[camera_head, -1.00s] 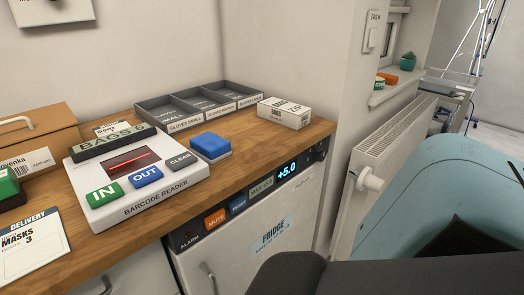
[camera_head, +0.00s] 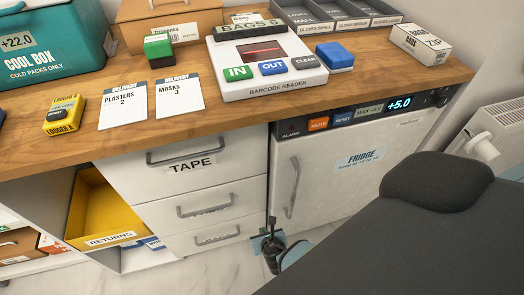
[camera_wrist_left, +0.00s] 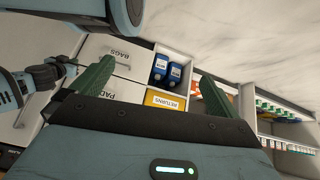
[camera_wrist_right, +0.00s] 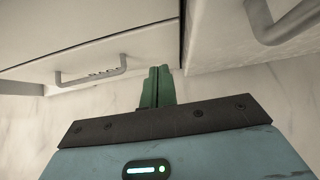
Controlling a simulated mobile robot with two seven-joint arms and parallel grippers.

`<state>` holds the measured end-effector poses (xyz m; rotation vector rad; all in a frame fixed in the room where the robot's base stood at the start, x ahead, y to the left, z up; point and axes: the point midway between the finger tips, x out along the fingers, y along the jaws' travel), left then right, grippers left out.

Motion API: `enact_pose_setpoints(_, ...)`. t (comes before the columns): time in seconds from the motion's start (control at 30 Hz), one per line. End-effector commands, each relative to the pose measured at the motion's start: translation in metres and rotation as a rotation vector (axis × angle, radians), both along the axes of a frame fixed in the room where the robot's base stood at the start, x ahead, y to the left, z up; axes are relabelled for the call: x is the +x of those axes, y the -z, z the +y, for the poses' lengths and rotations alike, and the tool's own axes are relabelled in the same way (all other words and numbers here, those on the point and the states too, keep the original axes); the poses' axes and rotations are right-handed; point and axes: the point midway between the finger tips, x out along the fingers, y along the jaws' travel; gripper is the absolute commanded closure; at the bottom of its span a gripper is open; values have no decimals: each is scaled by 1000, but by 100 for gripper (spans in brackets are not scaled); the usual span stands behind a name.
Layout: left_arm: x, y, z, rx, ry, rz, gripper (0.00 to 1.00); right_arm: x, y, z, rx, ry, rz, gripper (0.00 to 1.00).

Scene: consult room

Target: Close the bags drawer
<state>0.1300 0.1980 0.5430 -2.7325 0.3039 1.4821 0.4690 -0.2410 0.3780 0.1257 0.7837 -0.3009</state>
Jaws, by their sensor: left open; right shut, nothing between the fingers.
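The bags drawer is the lowest in the stack under the counter; its front (camera_head: 182,242) shows below the tape drawer (camera_head: 215,167) and a middle drawer. Its BAGS label shows on the front (camera_wrist_left: 125,62) in the left wrist view. It looks flush or nearly so; I cannot tell a small gap. My right gripper (camera_head: 272,243) is shut and empty, low by the stack's right side. In the right wrist view its fingers (camera_wrist_right: 157,84) are right of a drawer handle (camera_wrist_right: 90,76). My left gripper (camera_wrist_left: 152,88) is open and empty, facing the drawers in its wrist view.
The fridge (camera_head: 335,175) stands right of the drawers, its handle (camera_head: 295,187) close to my right gripper. A yellow returns bin (camera_head: 92,215) is at the left. The wooden counter (camera_head: 230,115) holds a barcode reader (camera_head: 265,65) and cards. Marble floor lies in front.

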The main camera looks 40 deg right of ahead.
Motion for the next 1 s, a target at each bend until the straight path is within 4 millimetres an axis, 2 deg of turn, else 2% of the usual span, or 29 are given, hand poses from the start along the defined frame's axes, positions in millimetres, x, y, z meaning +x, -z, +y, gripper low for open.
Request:
enact_pose_setpoints(0.03,1,-10,-1,-4,-3,-6,0,-5,-11,2,1,-1,-2,100)
enact_pose_setpoints(0.13,0,-20,-4,-10,-11,-10,0,-15,-21,5,1,-1,-3,100)
enact_pose_setpoints(0.4,-5,-31,-3,-7,-10,0,0,-38,-41,13,1,-1,0,100)
enact_pose_setpoints(1.0,-7,-35,-3,-6,-9,0,0,-47,-44,15,15,11,2,100)
